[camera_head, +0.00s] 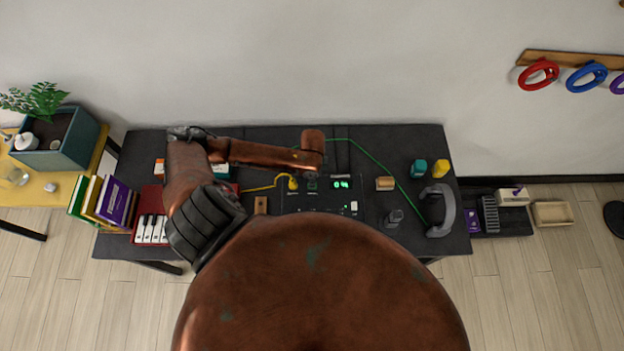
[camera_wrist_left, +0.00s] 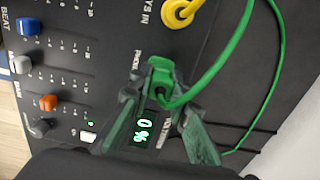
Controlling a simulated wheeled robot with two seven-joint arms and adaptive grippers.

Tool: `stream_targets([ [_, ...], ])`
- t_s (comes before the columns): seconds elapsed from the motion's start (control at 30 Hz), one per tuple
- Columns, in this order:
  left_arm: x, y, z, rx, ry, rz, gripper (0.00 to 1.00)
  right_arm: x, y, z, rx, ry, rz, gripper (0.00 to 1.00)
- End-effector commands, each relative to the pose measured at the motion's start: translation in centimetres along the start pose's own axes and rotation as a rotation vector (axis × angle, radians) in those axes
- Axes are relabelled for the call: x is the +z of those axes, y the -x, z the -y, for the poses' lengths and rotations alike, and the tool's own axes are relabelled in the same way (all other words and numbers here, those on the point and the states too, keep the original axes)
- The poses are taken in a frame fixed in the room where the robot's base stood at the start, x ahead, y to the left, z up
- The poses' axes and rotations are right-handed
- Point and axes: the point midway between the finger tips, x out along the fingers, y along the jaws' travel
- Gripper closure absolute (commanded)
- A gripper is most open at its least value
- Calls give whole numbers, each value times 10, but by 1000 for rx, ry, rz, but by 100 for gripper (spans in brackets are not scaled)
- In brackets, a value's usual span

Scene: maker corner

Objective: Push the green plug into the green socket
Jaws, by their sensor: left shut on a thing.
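The green plug (camera_wrist_left: 163,80) is held between the fingers of my left gripper (camera_wrist_left: 158,88) in the left wrist view. Its green cable (camera_wrist_left: 232,45) loops away from it. In the head view my left gripper (camera_head: 311,166) hangs over the back of the dark panel, just beyond a small green-outlined square (camera_head: 312,184), which looks like the green socket. I cannot tell whether the plug touches the socket. My right gripper is not in view.
The yellow plug (camera_head: 293,184) sits in the panel beside the green-outlined square. The green cable (camera_head: 380,168) runs right across the black table (camera_head: 265,134). A grey arched handle (camera_head: 443,210), a teal piece (camera_head: 419,168) and a yellow piece (camera_head: 440,168) stand at the right.

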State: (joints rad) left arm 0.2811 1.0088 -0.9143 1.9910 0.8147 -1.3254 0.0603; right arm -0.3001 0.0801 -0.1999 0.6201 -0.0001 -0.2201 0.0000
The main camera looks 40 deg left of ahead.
Motion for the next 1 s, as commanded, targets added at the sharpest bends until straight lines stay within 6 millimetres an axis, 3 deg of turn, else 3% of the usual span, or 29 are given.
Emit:
stream_targets([
  [0.27,0,1,-1,1,-1,-1,100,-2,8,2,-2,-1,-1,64],
  [1.0,0,-7,0,0,0,0,100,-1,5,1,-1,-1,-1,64],
])
